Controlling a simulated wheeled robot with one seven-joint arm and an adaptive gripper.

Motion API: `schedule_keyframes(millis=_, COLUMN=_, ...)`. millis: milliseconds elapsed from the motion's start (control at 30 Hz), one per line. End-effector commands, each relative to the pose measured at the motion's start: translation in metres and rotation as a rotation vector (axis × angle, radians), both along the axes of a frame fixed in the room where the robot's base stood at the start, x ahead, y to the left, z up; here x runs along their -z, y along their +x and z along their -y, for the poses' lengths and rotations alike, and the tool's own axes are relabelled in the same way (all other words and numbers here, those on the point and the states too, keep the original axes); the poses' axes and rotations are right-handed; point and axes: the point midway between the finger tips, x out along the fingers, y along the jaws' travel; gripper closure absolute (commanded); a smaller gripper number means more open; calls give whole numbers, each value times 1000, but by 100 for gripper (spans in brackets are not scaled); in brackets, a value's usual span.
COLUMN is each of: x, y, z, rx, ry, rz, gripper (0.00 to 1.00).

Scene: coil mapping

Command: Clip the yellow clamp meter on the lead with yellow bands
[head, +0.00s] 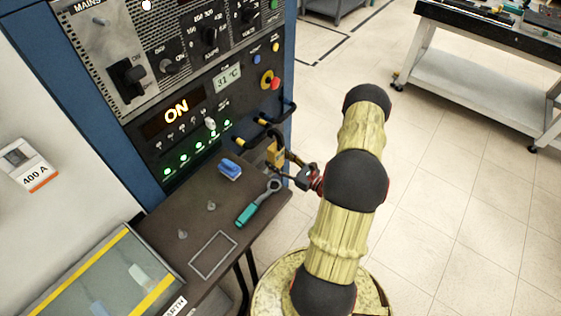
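The yellow clamp meter (275,153) is at the right end of the dark shelf, in front of the cabinet's lower right side. My gripper (286,166) reaches it from the right, with its dark fingers at the meter, and appears shut on it. The fingertips are small and partly hidden. The meter's top is close to the lower lead. I cannot tell whether its jaw is around that lead or only beside it.
On the shelf (160,221) lie a blue block-like item (229,169), a teal-handled tool (258,202) and small grey pieces. A glass-topped case with yellow strips (62,271) is at lower left. The floor at right is open up to a workbench (480,73).

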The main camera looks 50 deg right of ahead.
Motion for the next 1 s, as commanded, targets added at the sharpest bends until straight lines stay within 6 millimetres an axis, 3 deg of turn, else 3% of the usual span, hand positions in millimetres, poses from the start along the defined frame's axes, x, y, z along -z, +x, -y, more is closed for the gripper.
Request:
schedule_keyframes(millis=867, x=0, y=56, z=-5, rx=-2, ry=-1, rz=2, gripper=85)
schedule_keyframes(millis=1000, x=10, y=56, z=-4, rx=0, ry=0, rz=1, gripper=85)
